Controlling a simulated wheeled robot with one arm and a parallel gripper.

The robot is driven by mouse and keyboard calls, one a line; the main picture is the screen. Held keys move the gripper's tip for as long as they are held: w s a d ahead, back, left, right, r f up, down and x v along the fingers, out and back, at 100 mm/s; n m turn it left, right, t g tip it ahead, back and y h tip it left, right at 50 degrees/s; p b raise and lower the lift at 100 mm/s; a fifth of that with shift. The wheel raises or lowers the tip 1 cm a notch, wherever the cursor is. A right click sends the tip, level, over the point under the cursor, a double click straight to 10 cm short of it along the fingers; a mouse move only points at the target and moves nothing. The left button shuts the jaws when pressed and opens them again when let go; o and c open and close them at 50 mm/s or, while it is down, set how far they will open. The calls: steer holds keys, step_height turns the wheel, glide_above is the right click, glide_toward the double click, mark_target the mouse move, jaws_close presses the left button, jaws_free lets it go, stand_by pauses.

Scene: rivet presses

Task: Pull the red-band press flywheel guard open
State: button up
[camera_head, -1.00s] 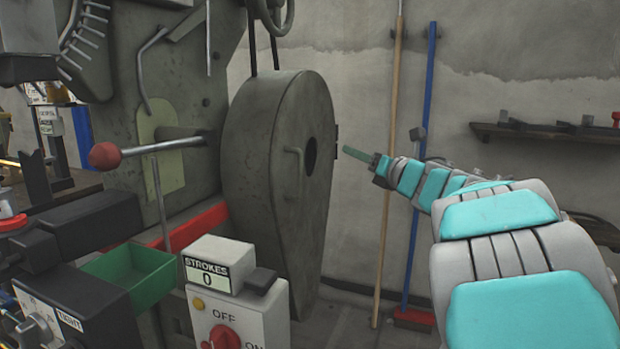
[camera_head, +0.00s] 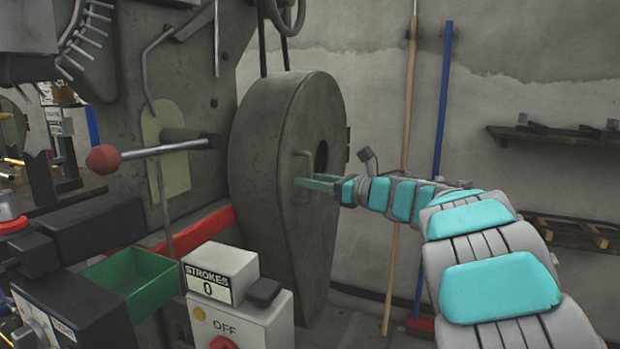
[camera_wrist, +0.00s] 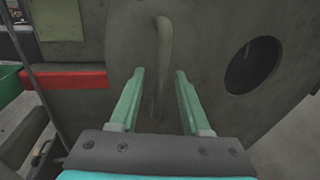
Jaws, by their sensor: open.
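The flywheel guard (camera_head: 265,180) is a large grey-green teardrop cover on the side of the press with the red band (camera_head: 202,229). It appears shut against the press. A bent bar handle (camera_head: 303,158) stands on its face, left of a dark round hole (camera_head: 320,158). My gripper (camera_head: 312,183) is open at the guard's face, by the lower part of the handle. In the wrist view, the handle (camera_wrist: 162,50) runs down between my two green fingers (camera_wrist: 158,88), whose tips are apart on either side of it. Contact with the handle cannot be told.
A stroke counter box (camera_head: 220,272) with a control box below and a green bin (camera_head: 133,280) stand at the front left. A red-knobbed lever (camera_head: 103,159) sticks out from the press. Poles (camera_head: 441,120) lean on the wall behind my arm. Floor right of the guard looks partly clear.

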steer(key=shift+w+a, duration=0.15)
steer(key=shift+a, duration=0.1)
jaws_close()
stand_by(1.4)
